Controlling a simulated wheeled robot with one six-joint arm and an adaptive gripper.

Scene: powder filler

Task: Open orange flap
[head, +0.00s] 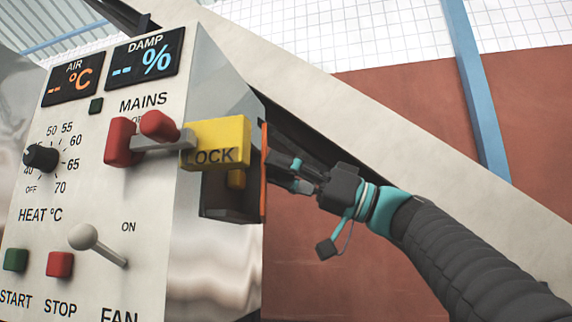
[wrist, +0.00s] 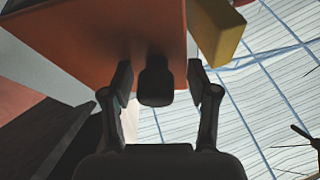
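The orange flap (head: 264,180) shows edge-on in the head view, as a thin upright strip at the right side of the control box. In the wrist view the flap (wrist: 95,35) is a broad orange panel filling the upper left. A dark knob-like piece (wrist: 155,82) stands at the flap's lower edge. My gripper (head: 284,168) is right beside the flap, on its right side. In the wrist view my gripper (wrist: 159,82) is open, with one finger on each side of the dark piece and visible gaps between. Contact with the flap cannot be told.
A yellow LOCK block (head: 217,143) sticks out just left of the flap and also shows in the wrist view (wrist: 218,32). Red handles (head: 122,142) and a fan lever (head: 95,243) project from the panel. A pale slanted beam (head: 390,115) runs behind my arm.

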